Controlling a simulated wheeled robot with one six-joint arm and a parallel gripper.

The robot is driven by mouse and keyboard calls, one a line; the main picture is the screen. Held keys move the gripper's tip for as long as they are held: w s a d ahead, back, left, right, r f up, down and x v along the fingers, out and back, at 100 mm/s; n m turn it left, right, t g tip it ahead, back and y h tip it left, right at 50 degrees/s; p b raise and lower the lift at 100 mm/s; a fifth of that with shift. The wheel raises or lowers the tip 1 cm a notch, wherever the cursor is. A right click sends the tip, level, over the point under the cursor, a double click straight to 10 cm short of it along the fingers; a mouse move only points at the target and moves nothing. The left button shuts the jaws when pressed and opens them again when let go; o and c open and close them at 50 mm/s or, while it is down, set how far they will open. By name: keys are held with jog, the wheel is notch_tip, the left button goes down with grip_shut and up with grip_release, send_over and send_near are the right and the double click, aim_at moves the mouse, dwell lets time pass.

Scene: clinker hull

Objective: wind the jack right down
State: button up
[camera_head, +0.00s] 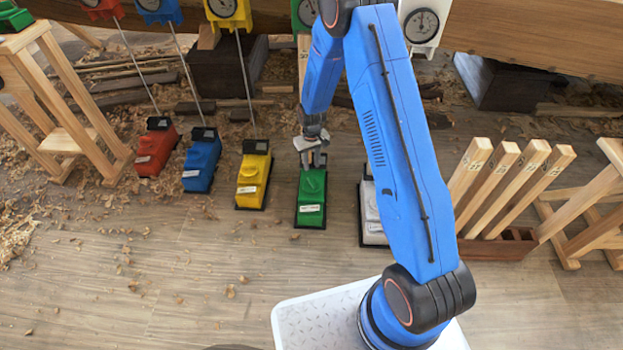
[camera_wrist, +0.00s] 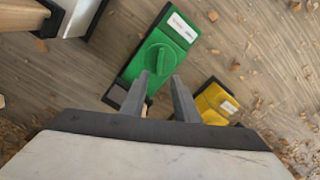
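The green jack (camera_head: 311,199) stands on the floor below my gripper (camera_head: 312,158). It has a round green knob on top and a white label at its near end. The jack's far end is hidden behind the gripper in the head view. In the wrist view the green jack (camera_wrist: 160,58) shows its knob just beyond the fingertips. My gripper (camera_wrist: 162,77) is open there, its two fingers apart with no object gripped. I cannot tell whether the fingers touch the jack. A green dial gauge (camera_head: 307,12) is partly cut off at the top.
Red (camera_head: 155,150), blue (camera_head: 201,163) and yellow (camera_head: 252,182) jacks stand to the left. A white jack (camera_head: 371,210) is at right, partly behind my arm. A rack of wooden posts (camera_head: 497,246) stands further right. Shavings litter the floor; the near left floor is mostly clear.

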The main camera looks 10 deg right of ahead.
aim_at(311, 181)
notch_tip(311, 181, down, 11)
jog(key=shift+f, duration=0.1)
dwell(0.3)
grip_shut()
